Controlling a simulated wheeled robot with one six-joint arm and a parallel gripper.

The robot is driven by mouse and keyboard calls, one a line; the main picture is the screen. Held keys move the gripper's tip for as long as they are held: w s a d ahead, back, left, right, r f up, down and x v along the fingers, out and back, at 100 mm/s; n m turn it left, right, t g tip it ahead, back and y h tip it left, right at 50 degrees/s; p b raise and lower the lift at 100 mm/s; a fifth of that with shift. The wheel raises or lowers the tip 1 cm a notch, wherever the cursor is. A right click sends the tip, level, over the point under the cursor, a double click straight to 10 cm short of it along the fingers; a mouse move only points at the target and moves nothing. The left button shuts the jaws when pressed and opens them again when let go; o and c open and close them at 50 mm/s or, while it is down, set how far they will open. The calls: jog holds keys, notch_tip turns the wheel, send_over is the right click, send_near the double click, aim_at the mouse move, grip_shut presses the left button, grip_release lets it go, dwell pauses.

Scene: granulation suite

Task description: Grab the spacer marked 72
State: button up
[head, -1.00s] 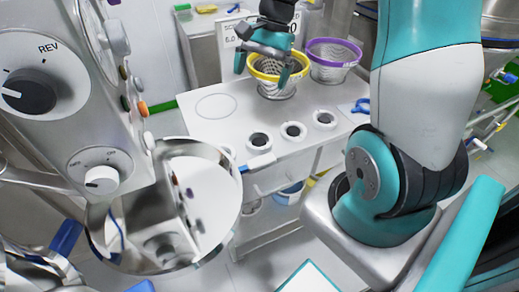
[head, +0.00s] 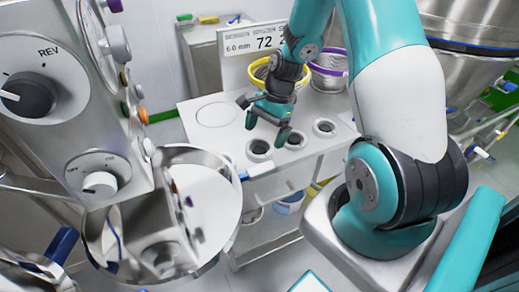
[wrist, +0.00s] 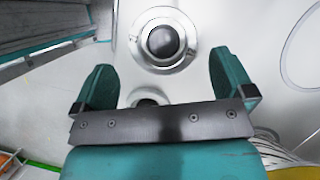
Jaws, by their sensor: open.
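Three metal ring spacers with dark centres sit in a row on the white cart top: the left spacer (head: 258,149), the middle spacer (head: 295,140) and the right spacer (head: 324,127). My gripper (head: 267,127) is open and empty above the row, near the left and middle spacers. In the wrist view, one spacer (wrist: 162,42) lies ahead of the open fingers, and another is mostly hidden by the gripper's bar.
A yellow-rimmed basket (head: 262,70) and a purple-rimmed basket (head: 328,70) stand behind the row. A control panel with a REV knob (head: 30,95) and a round steel vessel (head: 215,205) are at the left. The cart's left part, with an outlined circle (head: 216,114), is clear.

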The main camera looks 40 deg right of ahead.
aim_at(259, 150)
jog(key=x, duration=0.4)
jog(key=shift+f+p, duration=0.3)
jog(key=shift+p, duration=0.05)
jog(key=shift+c, duration=0.2)
jog(key=c, duration=0.9)
jog(key=shift+w, duration=0.1)
jog(key=shift+r, duration=0.1)
